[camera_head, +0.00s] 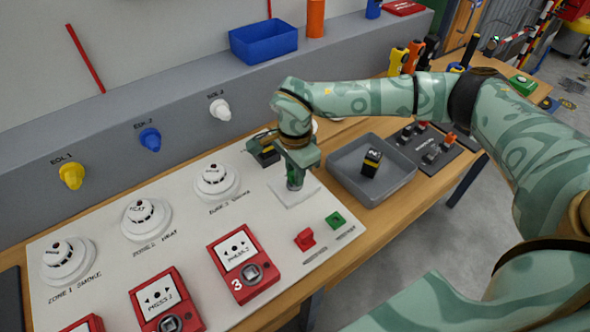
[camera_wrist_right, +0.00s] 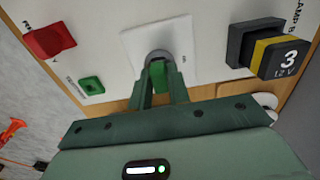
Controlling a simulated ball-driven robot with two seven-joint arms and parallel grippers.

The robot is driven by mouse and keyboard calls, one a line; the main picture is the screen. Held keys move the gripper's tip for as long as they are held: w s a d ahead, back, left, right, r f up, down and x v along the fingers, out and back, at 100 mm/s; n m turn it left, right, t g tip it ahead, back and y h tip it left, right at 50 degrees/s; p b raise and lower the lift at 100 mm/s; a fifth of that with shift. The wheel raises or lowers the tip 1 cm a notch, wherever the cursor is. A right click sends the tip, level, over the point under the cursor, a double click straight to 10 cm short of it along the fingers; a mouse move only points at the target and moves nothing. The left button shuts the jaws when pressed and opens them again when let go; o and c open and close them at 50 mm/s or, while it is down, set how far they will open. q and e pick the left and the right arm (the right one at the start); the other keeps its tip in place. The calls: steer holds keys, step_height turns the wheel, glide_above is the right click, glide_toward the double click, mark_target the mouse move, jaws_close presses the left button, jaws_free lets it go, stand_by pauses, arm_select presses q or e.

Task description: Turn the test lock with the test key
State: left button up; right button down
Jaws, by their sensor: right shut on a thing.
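The test lock is a grey round cylinder (camera_wrist_right: 158,56) on a square white plate (camera_wrist_right: 185,62); the plate also shows in the head view (camera_head: 292,196), partly behind my gripper. My right gripper (camera_head: 295,181) points down over this plate. In the right wrist view its fingers (camera_wrist_right: 160,92) are shut on the green head of the test key (camera_wrist_right: 158,74). The key head is right at the lock's face. The key's shaft is hidden, so I cannot tell how deep it sits or how far it is turned. My left gripper is not in view.
A black and yellow battery block (camera_wrist_right: 272,52) stands close beside the gripper. A red switch (camera_head: 305,239) and a green one (camera_head: 335,220) sit in front of the lock. A grey tray (camera_head: 399,187) holds another block (camera_head: 371,162). Smoke detectors and red call points (camera_head: 262,286) lie left.

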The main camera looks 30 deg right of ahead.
steer(key=shift+r+m+p, duration=0.1)
steer(key=shift+m+p, duration=0.35)
steer(key=shift+m, duration=0.75)
steer(key=shift+m+p, duration=0.45)
steer(key=shift+m, duration=0.65)
